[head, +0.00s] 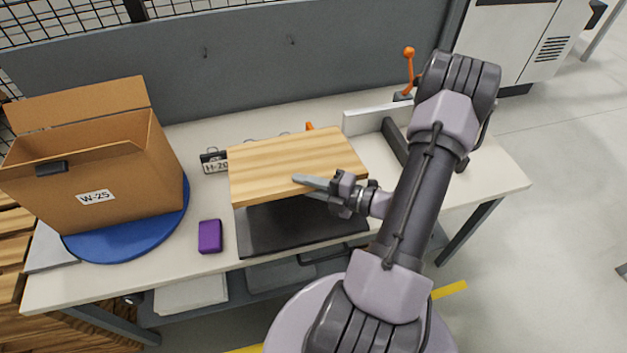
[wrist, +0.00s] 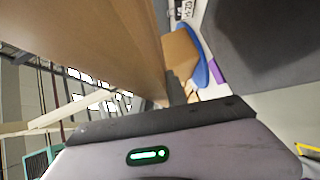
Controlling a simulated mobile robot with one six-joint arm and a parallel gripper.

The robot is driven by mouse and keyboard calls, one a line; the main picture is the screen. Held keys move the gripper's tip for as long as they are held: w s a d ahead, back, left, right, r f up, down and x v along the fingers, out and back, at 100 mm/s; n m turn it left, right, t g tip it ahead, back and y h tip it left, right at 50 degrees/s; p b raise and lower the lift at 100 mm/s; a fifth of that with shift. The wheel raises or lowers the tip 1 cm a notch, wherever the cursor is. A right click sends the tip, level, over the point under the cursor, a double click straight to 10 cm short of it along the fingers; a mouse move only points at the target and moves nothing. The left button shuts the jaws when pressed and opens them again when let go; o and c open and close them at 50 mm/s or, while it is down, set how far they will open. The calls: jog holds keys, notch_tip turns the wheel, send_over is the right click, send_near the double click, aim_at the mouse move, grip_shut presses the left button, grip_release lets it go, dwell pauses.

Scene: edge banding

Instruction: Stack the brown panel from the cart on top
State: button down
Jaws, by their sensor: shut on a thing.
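A light brown wood-grain panel (head: 290,160) is held by my gripper (head: 305,187), which is shut on its front right part. The panel is roughly level, over a dark grey slab (head: 275,230) on the table. The head view does not clearly show how large the gap between them is. In the wrist view the panel (wrist: 110,40) fills the upper left, seen close up, and the fingertips are hidden. The cart is not clearly identifiable.
An open cardboard box (head: 120,185) marked W-25 stands on a blue round plate (head: 130,243) at left. A purple block (head: 210,236) lies beside the slab. A white fence with an orange-handled clamp (head: 408,70) is at right. The table's right end (head: 490,180) is clear.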

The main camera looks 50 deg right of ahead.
jog(key=shift+s+a+f+b, duration=0.1)
jog(key=shift+a+f+b, duration=0.05)
jog(key=shift+f+b, duration=0.35)
notch_tip(320, 180, down, 11)
jog(key=b, duration=0.8)
jog(key=shift+b, duration=0.4)
jog(key=c, duration=1.2)
grip_release()
jog(key=shift+c, duration=0.2)
